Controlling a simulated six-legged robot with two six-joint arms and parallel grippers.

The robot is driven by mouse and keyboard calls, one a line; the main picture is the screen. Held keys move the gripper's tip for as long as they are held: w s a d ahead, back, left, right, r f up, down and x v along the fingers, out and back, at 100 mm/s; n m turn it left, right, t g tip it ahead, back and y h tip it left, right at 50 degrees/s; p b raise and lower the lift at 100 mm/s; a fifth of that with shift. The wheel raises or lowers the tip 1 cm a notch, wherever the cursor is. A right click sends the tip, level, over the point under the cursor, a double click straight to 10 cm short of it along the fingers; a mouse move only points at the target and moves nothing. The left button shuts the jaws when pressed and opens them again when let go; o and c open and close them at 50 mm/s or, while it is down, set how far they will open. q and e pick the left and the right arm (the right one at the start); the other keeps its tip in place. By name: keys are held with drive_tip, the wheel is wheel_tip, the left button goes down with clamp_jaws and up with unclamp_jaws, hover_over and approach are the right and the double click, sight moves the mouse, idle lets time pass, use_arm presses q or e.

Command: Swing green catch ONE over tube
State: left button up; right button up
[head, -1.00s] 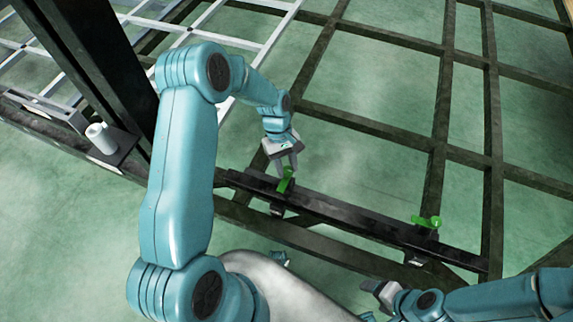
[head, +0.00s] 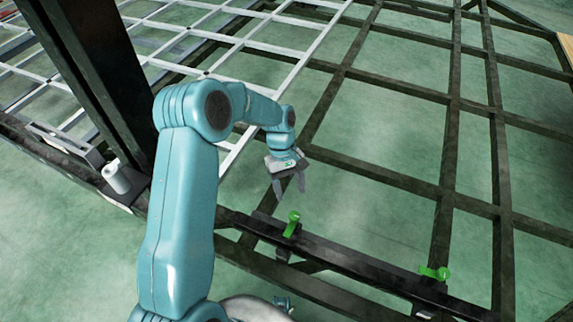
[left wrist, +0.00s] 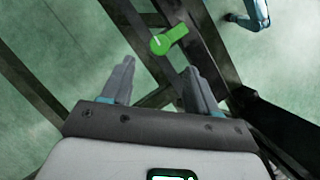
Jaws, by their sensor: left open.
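Two green catches are on a long black beam (head: 345,262) of the dark chassis. One green catch (head: 292,225) stands up on the beam's left part. The other green catch (head: 435,273) is at the right. I cannot tell by any mark which is ONE. My left gripper (head: 290,190) is open and empty, above and apart from the left catch. In the left wrist view a green catch (left wrist: 168,40) with a round end and a lever lies just beyond the open fingers (left wrist: 158,68). I cannot pick out the tube for certain. My right gripper is not in view.
A thick black post (head: 95,75) rises at the left, beside a white cylinder (head: 117,178) on a bracket. A light grey grid frame (head: 232,45) lies at the upper left. Dark chassis bars (head: 445,150) cross over green floor, with open gaps between them.

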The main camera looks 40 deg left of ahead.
use_arm(q)
drive_tip(key=v, duration=0.7)
drive_tip(key=shift+r+p, duration=0.35)
drive_tip(key=shift+p, duration=0.1)
drive_tip(key=shift+a, duration=0.1)
